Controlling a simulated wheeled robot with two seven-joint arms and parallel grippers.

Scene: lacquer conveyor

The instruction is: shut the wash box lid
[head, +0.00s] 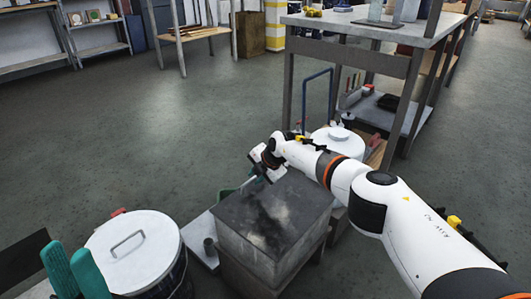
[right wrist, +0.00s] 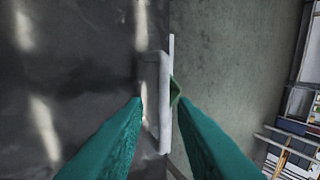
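The wash box (head: 243,246) is a grey, worn metal box at the bottom centre of the head view. Its dark, scuffed lid (head: 290,208) lies about level over the top, and I see no clear gap under it. My right gripper (head: 258,178) is at the lid's far left edge. In the right wrist view my right gripper (right wrist: 161,100) has its teal fingers apart, one on each side of a pale handle (right wrist: 153,75) at the lid's edge; contact cannot be told. My left gripper (head: 70,250) is open and empty at the bottom left.
A white-lidded drum (head: 150,250) stands left of the wash box. A white round container (head: 335,143) stands behind it, near a grey workbench (head: 365,22). The floor (head: 140,130) beyond the drum is clear.

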